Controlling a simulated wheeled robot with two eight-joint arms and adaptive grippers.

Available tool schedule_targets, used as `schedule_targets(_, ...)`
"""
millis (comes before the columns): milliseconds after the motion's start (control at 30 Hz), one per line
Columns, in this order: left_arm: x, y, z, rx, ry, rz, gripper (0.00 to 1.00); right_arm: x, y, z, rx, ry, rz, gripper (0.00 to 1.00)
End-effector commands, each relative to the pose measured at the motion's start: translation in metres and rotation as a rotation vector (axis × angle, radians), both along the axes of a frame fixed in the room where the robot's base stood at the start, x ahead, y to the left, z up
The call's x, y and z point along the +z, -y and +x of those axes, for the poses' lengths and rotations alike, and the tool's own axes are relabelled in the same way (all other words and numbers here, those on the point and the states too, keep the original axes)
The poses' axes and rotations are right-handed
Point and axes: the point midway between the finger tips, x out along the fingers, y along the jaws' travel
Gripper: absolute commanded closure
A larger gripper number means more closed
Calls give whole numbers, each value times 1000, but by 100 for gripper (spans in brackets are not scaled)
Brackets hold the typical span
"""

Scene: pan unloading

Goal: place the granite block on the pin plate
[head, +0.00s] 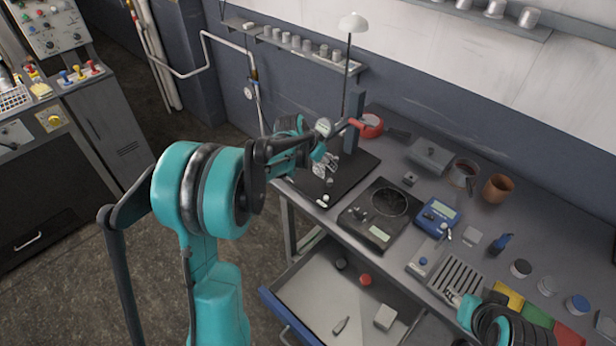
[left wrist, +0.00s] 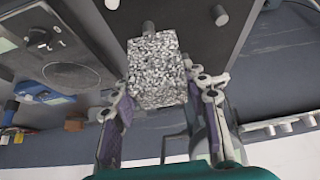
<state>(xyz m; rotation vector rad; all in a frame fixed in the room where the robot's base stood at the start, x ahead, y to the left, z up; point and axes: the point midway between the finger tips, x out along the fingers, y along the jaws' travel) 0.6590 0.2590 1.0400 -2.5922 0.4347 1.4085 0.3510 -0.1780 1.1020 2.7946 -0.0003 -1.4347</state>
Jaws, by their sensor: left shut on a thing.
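The granite block (left wrist: 156,70) is a speckled black-and-white block between my left fingers in the left wrist view. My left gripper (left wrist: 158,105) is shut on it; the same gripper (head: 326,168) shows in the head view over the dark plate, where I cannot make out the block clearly. That dark plate (head: 345,183), which looks like the pin plate, lies at the bench's left end, with small pale pins (head: 323,201) near its front edge. In the left wrist view a grey pin (left wrist: 148,27) shows just beyond the block. My right gripper (head: 455,299) is small at lower right, its jaws unclear.
A column (head: 352,125) with a red-rimmed round thing (head: 370,127) stands behind the plate. A black hotplate-like unit (head: 380,215) and a blue instrument (head: 437,216) stand to the right. An open drawer (head: 310,292) juts out below the bench.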

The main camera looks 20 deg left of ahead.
Motion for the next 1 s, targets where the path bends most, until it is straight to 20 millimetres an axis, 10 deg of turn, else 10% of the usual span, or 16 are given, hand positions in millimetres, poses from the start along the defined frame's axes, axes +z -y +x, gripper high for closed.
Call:
schedule_targets(300, -32, -51, -11, 1, 1, 0, 100, -12, 0, 0, 0, 0, 0, 60)
schedule_targets(1000, -74, -54, -12, -1, 0, 1, 100, -25, 0, 0, 0, 0, 0, 60)
